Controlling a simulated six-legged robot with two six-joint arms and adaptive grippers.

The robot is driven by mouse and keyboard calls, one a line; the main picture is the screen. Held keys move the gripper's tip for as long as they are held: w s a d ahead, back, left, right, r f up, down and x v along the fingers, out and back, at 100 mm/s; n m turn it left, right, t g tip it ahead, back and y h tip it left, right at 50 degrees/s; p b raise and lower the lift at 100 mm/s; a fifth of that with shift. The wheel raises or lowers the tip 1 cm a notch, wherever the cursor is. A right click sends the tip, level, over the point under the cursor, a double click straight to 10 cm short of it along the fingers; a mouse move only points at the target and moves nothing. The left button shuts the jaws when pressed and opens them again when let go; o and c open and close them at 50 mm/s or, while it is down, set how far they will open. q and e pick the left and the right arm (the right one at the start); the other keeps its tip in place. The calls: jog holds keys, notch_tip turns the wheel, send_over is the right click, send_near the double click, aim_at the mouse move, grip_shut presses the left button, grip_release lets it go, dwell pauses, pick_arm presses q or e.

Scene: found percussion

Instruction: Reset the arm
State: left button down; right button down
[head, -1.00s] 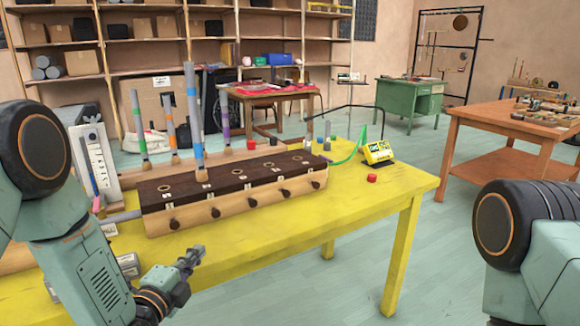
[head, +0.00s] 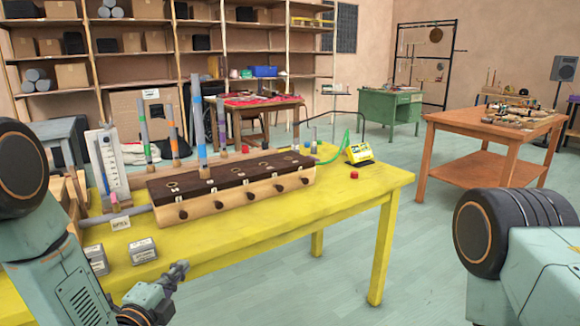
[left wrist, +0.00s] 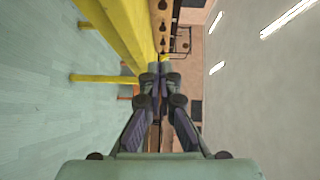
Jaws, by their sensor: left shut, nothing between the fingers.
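My left gripper (head: 177,272) is shut and empty. In the head view it is at the lower left, in front of the yellow table's (head: 330,215) near edge, apart from the things on it. In the left wrist view the fingers (left wrist: 152,78) are together with nothing between them, and the yellow table (left wrist: 125,35) runs along the upper left. My right arm (head: 520,250) shows only in part at the right of the head view. Its gripper is out of view.
Two small grey boxes (head: 143,251) lie near the front left.

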pick_arm(q)
jog(key=s+f+n+g+y, duration=0.2)
jog(key=s+f+n+g, duration=0.7)
jog(key=s+f+n, duration=0.7)
jog(key=s+f+n+g, duration=0.2)
jog(key=s+f+g, duration=0.1)
jog(key=s, duration=0.9)
jog(key=s+f+n+g+y, duration=0.1)
jog(key=s+f+g, duration=0.3)
jog(key=s, duration=0.9)
jog(key=shift+s+d+n+g, duration=0.15)
jog(key=shift+d+n+g, duration=0.05)
jog(key=shift+n+g, duration=0.35)
